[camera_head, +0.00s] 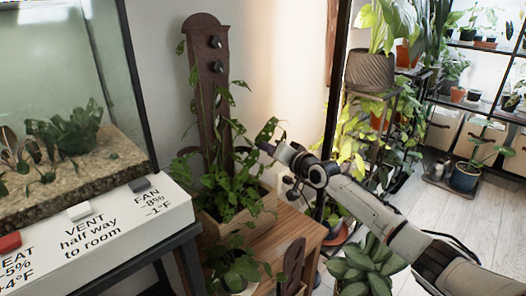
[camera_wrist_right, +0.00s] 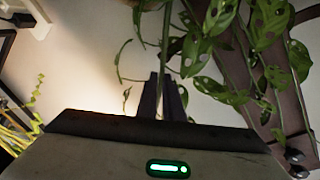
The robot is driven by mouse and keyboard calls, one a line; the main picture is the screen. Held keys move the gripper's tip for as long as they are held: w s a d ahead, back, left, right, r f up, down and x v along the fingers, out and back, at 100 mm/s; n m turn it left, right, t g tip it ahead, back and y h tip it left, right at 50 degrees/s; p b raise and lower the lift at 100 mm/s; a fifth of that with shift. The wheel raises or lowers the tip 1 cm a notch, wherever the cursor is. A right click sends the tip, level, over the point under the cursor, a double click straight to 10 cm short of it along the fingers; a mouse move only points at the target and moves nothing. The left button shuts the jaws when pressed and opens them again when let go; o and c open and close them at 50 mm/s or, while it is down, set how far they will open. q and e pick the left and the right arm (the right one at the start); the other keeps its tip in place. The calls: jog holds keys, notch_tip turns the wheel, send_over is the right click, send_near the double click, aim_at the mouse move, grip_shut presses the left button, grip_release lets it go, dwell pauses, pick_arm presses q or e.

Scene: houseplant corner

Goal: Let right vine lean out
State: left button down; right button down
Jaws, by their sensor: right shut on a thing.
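A leafy vine plant (camera_head: 228,190) grows in a wooden planter box (camera_head: 238,226) around an upright dark wooden board (camera_head: 207,100). My right gripper (camera_head: 264,147) reaches in from the right, beside the plant's right-hand vine (camera_head: 268,131). In the right wrist view my gripper's dark fingers (camera_wrist_right: 163,98) are shut on the thin green stem of the right vine (camera_wrist_right: 166,40), which hangs down between them. Other holed leaves (camera_wrist_right: 222,75) hang to the right, near the board (camera_wrist_right: 268,90). The exact grip point is partly hidden by the fingers. My left gripper is out of view.
The planter stands on a wooden table (camera_head: 290,236). Potted plants on stands and a shelf are at the right. A leafy plant (camera_head: 365,266) is below my right arm.

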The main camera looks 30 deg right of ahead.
dwell(0.3)
jog(key=c, duration=1.9)
grip_release()
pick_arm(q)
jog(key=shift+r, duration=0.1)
pick_arm(e)
jog(key=shift+s, duration=0.1)
